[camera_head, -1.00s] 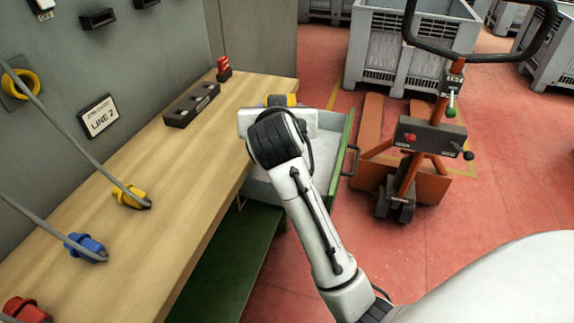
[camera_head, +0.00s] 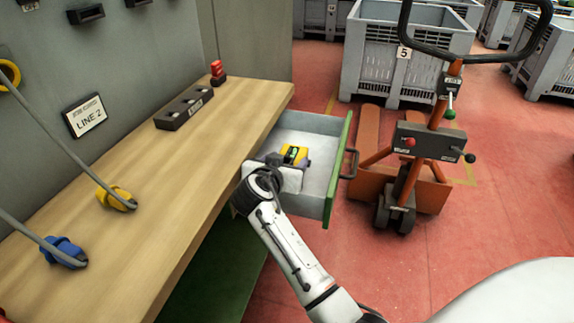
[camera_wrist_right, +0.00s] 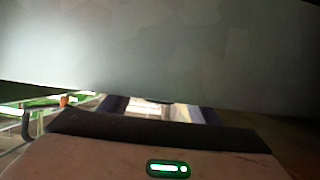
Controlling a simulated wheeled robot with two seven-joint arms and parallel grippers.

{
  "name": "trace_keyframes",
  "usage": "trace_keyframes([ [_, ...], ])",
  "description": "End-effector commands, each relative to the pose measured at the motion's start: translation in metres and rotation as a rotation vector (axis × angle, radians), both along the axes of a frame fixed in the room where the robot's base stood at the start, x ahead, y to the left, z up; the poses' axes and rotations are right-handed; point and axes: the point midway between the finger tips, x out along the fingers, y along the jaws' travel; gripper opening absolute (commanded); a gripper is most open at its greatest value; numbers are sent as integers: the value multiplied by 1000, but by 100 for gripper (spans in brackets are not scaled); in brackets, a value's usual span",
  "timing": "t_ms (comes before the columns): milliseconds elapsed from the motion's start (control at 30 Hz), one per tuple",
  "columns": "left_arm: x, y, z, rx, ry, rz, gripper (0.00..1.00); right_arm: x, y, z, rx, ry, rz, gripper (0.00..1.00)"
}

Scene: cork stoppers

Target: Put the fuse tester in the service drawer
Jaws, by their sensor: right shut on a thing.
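The fuse tester (camera_head: 295,153), yellow and black with a small green face, is at my right gripper's tips, inside the open service drawer's outline. My right gripper (camera_head: 287,160) is shut on it. I cannot tell whether the tester touches the drawer floor. The service drawer (camera_head: 318,168) is pulled out from under the bench, with grey walls and a green front. In the right wrist view my dark fingers (camera_wrist_right: 160,108) are partly hidden by a large pale grey surface, and the tester is not clear there. My left gripper is not in view.
The wooden bench (camera_head: 150,185) lies left of the drawer, with a black block (camera_head: 185,108) and yellow and blue plugs (camera_head: 116,197) on it. An orange pallet truck (camera_head: 412,170) stands just right of the drawer handle (camera_head: 350,163). Grey crates (camera_head: 405,60) stand behind.

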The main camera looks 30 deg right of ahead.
Motion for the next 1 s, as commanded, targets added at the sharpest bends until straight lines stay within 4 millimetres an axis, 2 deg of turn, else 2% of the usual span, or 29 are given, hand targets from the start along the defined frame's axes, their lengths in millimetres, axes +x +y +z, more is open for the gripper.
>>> trace_keyframes([
  [100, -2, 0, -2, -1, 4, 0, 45, 1, 0, -7, -3, -5, 1, 23],
  [433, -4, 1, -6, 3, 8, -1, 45, 1, 0, -11, -1, -5, 1, 23],
  [467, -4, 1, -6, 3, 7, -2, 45, 0, 0, -12, 0, -2, 1, 59],
  [567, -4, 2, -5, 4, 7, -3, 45, 0, 0, -11, 0, -2, 1, 75],
  [900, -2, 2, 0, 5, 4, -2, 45, 0, 0, -7, 0, -2, 1, 75],
  [1000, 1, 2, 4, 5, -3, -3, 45, -3, 10, -3, 3, -2, 2, 75],
])
